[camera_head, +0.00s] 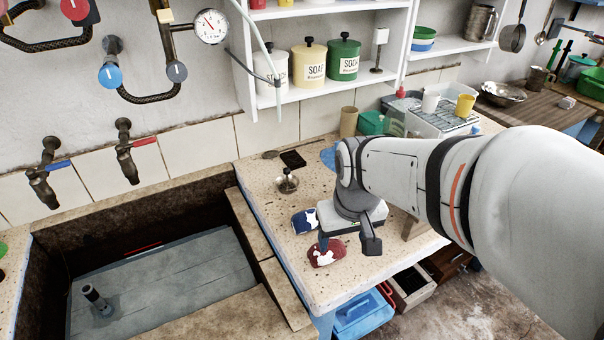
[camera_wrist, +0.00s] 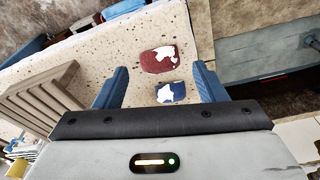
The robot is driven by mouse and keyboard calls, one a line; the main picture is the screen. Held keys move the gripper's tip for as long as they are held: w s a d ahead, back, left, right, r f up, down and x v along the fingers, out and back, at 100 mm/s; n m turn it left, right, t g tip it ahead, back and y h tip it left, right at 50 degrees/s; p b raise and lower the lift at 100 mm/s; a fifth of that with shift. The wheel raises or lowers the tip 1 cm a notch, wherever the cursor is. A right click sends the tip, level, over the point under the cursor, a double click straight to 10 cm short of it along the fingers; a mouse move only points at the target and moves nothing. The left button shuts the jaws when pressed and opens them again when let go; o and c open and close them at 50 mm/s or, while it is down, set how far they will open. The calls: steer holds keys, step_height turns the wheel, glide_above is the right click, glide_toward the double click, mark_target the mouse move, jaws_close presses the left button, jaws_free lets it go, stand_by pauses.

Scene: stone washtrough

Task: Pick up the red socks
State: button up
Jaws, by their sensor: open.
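The red socks (camera_head: 326,252) lie as a rounded dark red bundle with a white patch on the speckled counter, near its front edge. In the wrist view the red socks (camera_wrist: 159,59) lie beyond the fingertips, roughly centred between them. A blue and white bundle (camera_wrist: 171,92) lies beside them, closer to my gripper; it also shows in the head view (camera_head: 305,221). My gripper (camera_wrist: 160,80) is open and empty above the counter, with its two blue fingers spread on either side. In the head view my gripper partly hides the counter around the bundles.
The stone trough (camera_head: 262,258) lies left of the counter. A wooden slatted rack (camera_wrist: 40,98) stands on the counter beside my gripper. A metal bell-like object (camera_head: 287,183) and a dark flat item (camera_head: 293,159) sit farther back. A blue bin (camera_head: 362,316) stands below.

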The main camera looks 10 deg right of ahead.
steer(key=o, duration=0.7)
steer(key=w+f, duration=0.2)
steer(key=w, duration=0.1)
steer(key=w+f+n+g+p, duration=0.1)
steer(key=w+f, duration=0.2)
steer(key=w+f+n+g+p, duration=0.1)
steer(key=w+f, duration=0.2)
steer(key=w, duration=0.1)
steer(key=shift+w+f, duration=0.2)
steer(key=shift+f, duration=0.45)
steer(key=f, duration=0.7)
steer(key=shift+s+f+p, duration=0.15)
steer(key=shift+s+p, duration=0.1)
steer(key=shift+p, duration=0.15)
